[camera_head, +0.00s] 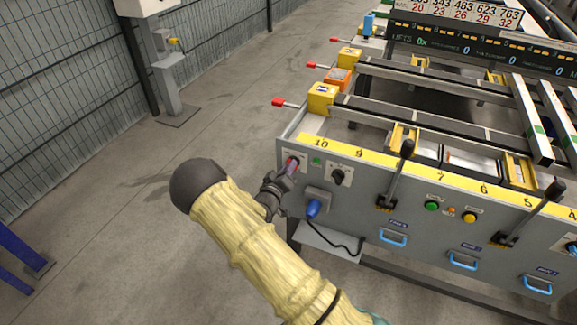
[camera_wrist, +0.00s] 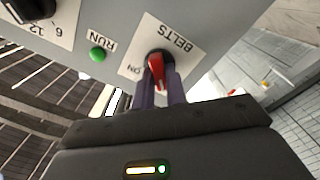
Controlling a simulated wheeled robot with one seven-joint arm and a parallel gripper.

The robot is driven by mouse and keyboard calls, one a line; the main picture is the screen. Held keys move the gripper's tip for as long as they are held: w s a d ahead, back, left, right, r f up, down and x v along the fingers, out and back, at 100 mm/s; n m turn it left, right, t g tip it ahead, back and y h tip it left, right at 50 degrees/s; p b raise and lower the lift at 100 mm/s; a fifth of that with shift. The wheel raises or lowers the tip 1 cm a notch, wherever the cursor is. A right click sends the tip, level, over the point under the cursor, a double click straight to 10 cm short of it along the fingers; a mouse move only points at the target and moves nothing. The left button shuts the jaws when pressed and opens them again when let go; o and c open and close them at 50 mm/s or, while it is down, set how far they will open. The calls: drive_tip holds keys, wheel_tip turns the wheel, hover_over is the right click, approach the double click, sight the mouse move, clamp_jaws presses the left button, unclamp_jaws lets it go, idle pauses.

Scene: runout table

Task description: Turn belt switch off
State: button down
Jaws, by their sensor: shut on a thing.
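The belt switch (camera_wrist: 156,68) is a red knob on a dark round base, on a white plate marked BELTS with ON printed at one side. My gripper (camera_wrist: 160,85) has its two purple fingers on either side of the red knob, shut on it. In the head view my gripper (camera_head: 291,166) reaches the left end of the grey front panel, and the knob is mostly hidden by the fingers. The far side of the plate is hidden behind the gripper in the wrist view.
A green RUN light (camera_wrist: 97,54) sits beside the switch plate. A black rotary knob (camera_head: 338,177) is to its right, and a blue plug (camera_head: 313,208) with a black cable is below. Black levers (camera_head: 396,175) stick out farther right. Open floor (camera_head: 120,190) lies to the left.

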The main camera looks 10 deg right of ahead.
drive_tip(key=shift+a, duration=0.1)
idle(0.3)
drive_tip(key=c, duration=1.4)
unclamp_jaws()
drive_tip(key=shift+c, duration=0.2)
drive_tip(key=p+v, duration=0.1)
drive_tip(key=v, duration=1.6)
drive_tip(key=shift+s, duration=0.15)
